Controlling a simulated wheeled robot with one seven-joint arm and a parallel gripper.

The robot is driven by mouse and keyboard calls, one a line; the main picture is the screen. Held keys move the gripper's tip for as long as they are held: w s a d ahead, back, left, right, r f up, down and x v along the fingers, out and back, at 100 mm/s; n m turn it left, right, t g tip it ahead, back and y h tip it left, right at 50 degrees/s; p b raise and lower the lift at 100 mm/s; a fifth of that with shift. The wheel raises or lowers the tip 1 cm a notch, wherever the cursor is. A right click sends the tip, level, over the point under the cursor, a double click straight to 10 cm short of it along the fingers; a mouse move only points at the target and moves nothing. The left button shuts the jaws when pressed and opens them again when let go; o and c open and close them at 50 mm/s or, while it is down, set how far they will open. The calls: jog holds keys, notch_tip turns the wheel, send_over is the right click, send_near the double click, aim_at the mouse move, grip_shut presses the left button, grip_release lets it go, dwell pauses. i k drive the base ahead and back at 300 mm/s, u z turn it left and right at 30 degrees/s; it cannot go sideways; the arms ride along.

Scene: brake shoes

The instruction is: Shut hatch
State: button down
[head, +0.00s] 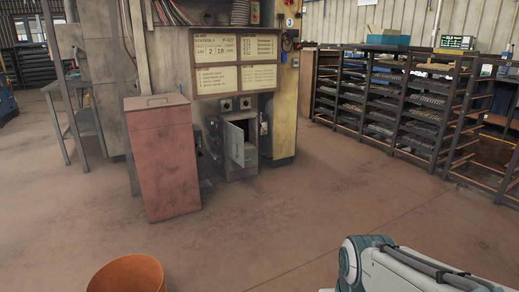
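The hatch (234,144) is a small grey metal door low on the front of a tan machine (281,120). It stands open, swung outward, and the dark opening (251,133) shows beside it on the right. A grey housing (240,172) surrounds the opening near the floor. Part of my white and teal arm shows at the bottom right, well apart from the hatch. My gripper is not in view.
A tall reddish bin (162,158) stands left of the hatch. An orange-brown round container (127,274) is at the bottom left. Shelving racks (395,98) with many parts line the right. The floor (270,225) before the hatch is clear.

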aim_at(235, 135)
jog(key=u, duration=0.25)
jog(key=i, duration=1.35)
jog(key=u, duration=0.7)
jog(key=i, duration=2.2)
jog(key=z, duration=0.15)
